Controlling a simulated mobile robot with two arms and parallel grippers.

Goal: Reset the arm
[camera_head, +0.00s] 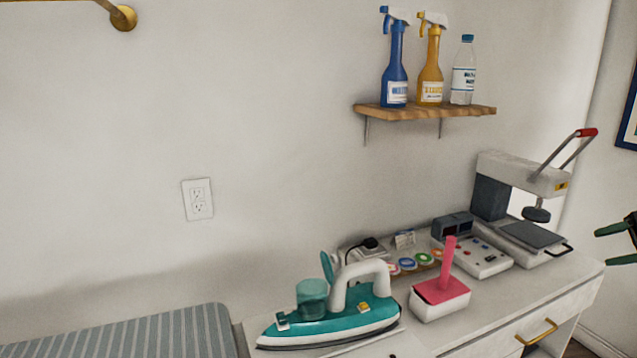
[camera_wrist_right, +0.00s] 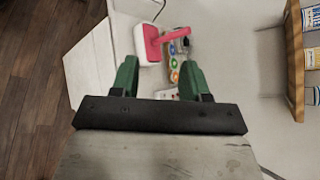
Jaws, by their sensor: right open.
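My right gripper (camera_head: 617,243) shows at the right edge of the head view, with its green fingers apart and nothing between them. It hangs in the air to the right of the white cabinet (camera_head: 480,335). In the right wrist view, the right gripper (camera_wrist_right: 158,75) has its two green fingers spread wide and empty. Beyond them is the cabinet top with a white box with a pink handle (camera_wrist_right: 148,45). My left gripper is in neither view.
A teal iron (camera_head: 335,318), a pink-handled box (camera_head: 440,295) and a heat press (camera_head: 525,205) stand on the cabinet. A wooden shelf (camera_head: 425,112) above holds two spray bottles and a water bottle. A striped ironing board (camera_head: 130,335) is at the lower left.

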